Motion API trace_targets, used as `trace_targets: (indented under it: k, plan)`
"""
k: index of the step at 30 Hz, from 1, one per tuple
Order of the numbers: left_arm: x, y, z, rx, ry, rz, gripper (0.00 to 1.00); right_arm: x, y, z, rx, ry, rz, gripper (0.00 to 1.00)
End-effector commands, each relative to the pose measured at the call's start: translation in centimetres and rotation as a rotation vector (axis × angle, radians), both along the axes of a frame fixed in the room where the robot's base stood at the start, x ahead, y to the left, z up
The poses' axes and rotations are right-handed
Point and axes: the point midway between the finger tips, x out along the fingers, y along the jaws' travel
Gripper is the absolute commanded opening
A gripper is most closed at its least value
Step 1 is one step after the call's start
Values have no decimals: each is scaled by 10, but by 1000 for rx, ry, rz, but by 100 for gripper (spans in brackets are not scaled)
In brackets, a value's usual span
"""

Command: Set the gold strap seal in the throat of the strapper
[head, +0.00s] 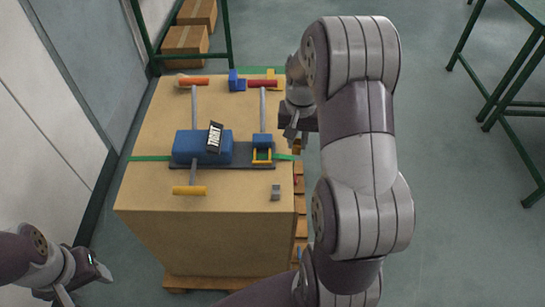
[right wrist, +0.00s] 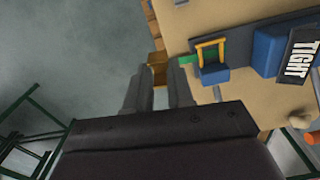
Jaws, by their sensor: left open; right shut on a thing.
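The strapper (head: 203,147) is a blue tool with a black TIGHT label, lying on the large carton. Its throat has a yellow frame (head: 262,156) at its right end, also visible in the right wrist view (right wrist: 212,52). My right gripper (head: 294,127) is just right of the strapper, near the carton's right edge and apart from the throat. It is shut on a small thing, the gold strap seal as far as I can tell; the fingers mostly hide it. In the right wrist view the fingertips (right wrist: 160,80) have a tan patch between them. My left gripper (head: 84,283) is open and empty, low at left.
A green strap (head: 150,158) runs across the carton (head: 150,115) under the strapper. A small grey block (head: 275,192) lies near the carton's front right. A wooden pallet (head: 300,205) is below, with green racks (head: 500,75) at right.

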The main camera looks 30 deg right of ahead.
Motion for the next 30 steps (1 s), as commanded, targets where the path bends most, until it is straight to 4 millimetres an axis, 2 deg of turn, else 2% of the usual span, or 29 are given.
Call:
trace_targets:
  k: [2, 5, 8, 13, 18, 23, 28, 30]
  plan:
    - [0, 0, 0, 0, 0, 0, 53, -3, 2, -2, 3, 6, 63, 0]
    - [0, 0, 1, 0, 0, 0, 53, 4, 4, -6, 3, 6, 112, 0]
    - [0, 0, 2, 0, 0, 0, 53, 25, 13, -20, 3, 7, 127, 0]
    - [0, 0, 5, 0, 0, 0, 53, 75, 32, -51, 3, 8, 124, 0]
    - [0, 0, 7, 0, 0, 0, 53, 103, 42, -69, 2, 6, 120, 0]
    - [0, 0, 7, 0, 0, 0, 53, 108, 44, -78, 2, 6, 118, 0]
    - [0, 0, 9, 0, 0, 0, 53, 107, 44, -107, 3, 8, 118, 0]
    - [0, 0, 9, 0, 0, 0, 53, 108, 44, -112, 2, 5, 118, 0]
